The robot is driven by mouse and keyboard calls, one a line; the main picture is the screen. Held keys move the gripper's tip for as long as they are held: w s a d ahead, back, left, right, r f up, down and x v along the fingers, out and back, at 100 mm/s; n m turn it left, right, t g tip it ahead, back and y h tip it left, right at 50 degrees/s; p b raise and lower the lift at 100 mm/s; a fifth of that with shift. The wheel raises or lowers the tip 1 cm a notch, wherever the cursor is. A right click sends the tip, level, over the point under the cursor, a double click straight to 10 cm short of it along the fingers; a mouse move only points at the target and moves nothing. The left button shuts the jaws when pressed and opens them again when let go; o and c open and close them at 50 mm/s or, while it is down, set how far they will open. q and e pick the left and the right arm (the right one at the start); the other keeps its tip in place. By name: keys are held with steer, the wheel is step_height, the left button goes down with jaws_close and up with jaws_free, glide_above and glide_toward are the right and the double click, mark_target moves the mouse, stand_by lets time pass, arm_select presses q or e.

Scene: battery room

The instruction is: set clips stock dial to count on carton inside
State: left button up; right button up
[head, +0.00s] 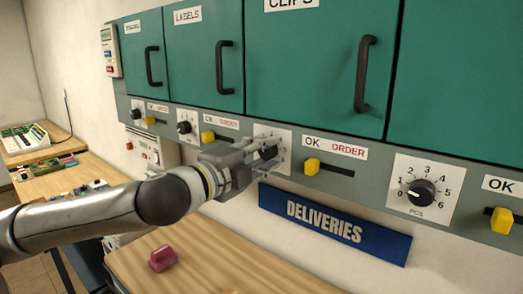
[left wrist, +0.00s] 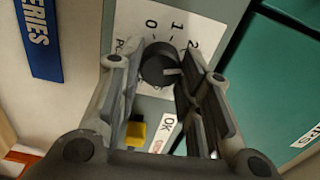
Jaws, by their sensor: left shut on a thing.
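The clips stock dial is a black knob (left wrist: 160,65) on a white number plate (head: 284,138) below the teal CLIPS cabinet door (head: 312,65). My left gripper (head: 264,156) is shut on the knob, one finger on each side of it in the left wrist view. There the numbers 0, 1 and 2 show beside the knob, and its white mark points right, toward a finger. The other numbers are hidden or out of view, so I cannot read the setting. The CLIPS door is shut and no carton is visible. My right gripper is not in view.
A yellow slider (head: 312,166) right of the dial sits at the OK end. A blue DELIVERIES sign (head: 334,224) is below. Another dial (head: 421,192) is farther right. A wooden table (head: 205,262) with a pink object (head: 162,258) stands underneath.

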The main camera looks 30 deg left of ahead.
arm_select(q)
steer(key=m+p, duration=0.1)
steer(key=m, duration=0.3)
steer(key=shift+m+p, duration=0.35)
steer(key=shift+m, duration=0.05)
steer(key=m+p, duration=0.1)
steer(key=m, duration=0.3)
steer(key=shift+f+p, duration=0.15)
steer(key=shift+p, duration=0.2)
steer(key=m+p, duration=0.1)
steer(key=m, duration=0.4)
steer(key=shift+a+f, duration=0.1)
steer(key=m+p, duration=0.1)
steer(key=m, duration=0.2)
steer(key=shift+m, duration=0.3)
steer(key=m, duration=0.2)
steer(key=shift+f+m+b, duration=0.2)
steer(key=shift+m+b, duration=0.1)
steer(key=shift+m, duration=0.1)
steer(key=shift+a+m+b, duration=0.1)
steer(key=shift+m+b, duration=0.35)
steer(key=shift+m, duration=0.45)
steer(key=m+b, duration=0.2)
steer(key=m, duration=0.1)
steer(key=shift+b, duration=0.35)
steer(key=shift+r+m+b, duration=0.1)
steer(key=shift+m+b, duration=1.1)
steer(key=shift+m, duration=0.4)
